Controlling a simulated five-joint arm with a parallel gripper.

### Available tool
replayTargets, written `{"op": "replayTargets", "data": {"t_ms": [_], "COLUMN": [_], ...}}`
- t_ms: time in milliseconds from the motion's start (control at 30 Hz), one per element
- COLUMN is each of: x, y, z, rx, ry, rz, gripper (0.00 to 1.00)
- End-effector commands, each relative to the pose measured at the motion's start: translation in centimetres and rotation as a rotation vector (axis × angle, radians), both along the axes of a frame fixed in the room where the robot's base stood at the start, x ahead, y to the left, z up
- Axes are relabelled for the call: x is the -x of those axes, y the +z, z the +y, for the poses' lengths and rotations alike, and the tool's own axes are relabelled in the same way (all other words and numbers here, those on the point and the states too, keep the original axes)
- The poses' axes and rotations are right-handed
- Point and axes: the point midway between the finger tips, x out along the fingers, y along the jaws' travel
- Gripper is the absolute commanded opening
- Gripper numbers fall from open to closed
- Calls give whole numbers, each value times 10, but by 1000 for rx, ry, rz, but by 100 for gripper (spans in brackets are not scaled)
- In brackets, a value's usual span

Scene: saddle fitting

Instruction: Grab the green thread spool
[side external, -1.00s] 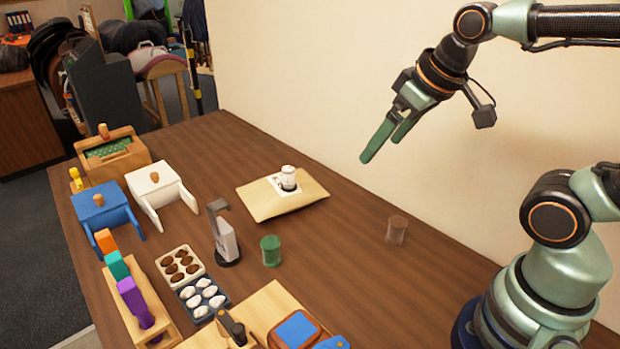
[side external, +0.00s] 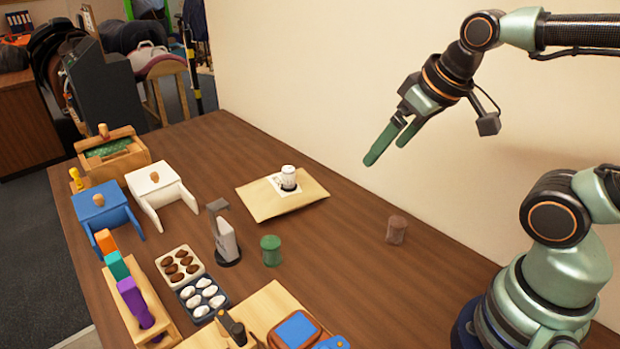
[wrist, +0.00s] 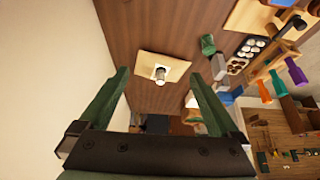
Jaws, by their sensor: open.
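The green thread spool (side external: 270,250) stands upright on the brown table, right of a grey upright tool on a dark round base. In the wrist view the green spool (wrist: 208,44) shows beyond the fingers, up and to the right of centre. My gripper (side external: 386,150) is open and empty, high above the table, to the upper right of the spool and well apart from it. In the wrist view both green fingers (wrist: 158,90) are spread with nothing between them.
A brown spool (side external: 396,230) stands to the right. A tan pad (side external: 262,207) bears a white cup-like item (side external: 288,177). The grey tool (side external: 226,240) stands close left of the green spool. Trays of brown and white pieces (side external: 203,299) lie farther left.

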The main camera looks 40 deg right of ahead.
Motion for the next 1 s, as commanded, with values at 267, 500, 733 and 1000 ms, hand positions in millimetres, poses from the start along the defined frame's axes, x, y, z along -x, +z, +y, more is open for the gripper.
{"op": "replayTargets", "data": {"t_ms": [267,500,733,1000], "x": [0,-10,-50,-100], "y": [0,2,1,-25], "z": [0,7,34,77], "rx": [0,30,132,243], "ry": [0,79,381,780], "rz": [0,32,136,252], "gripper": [80,80,80,80]}}
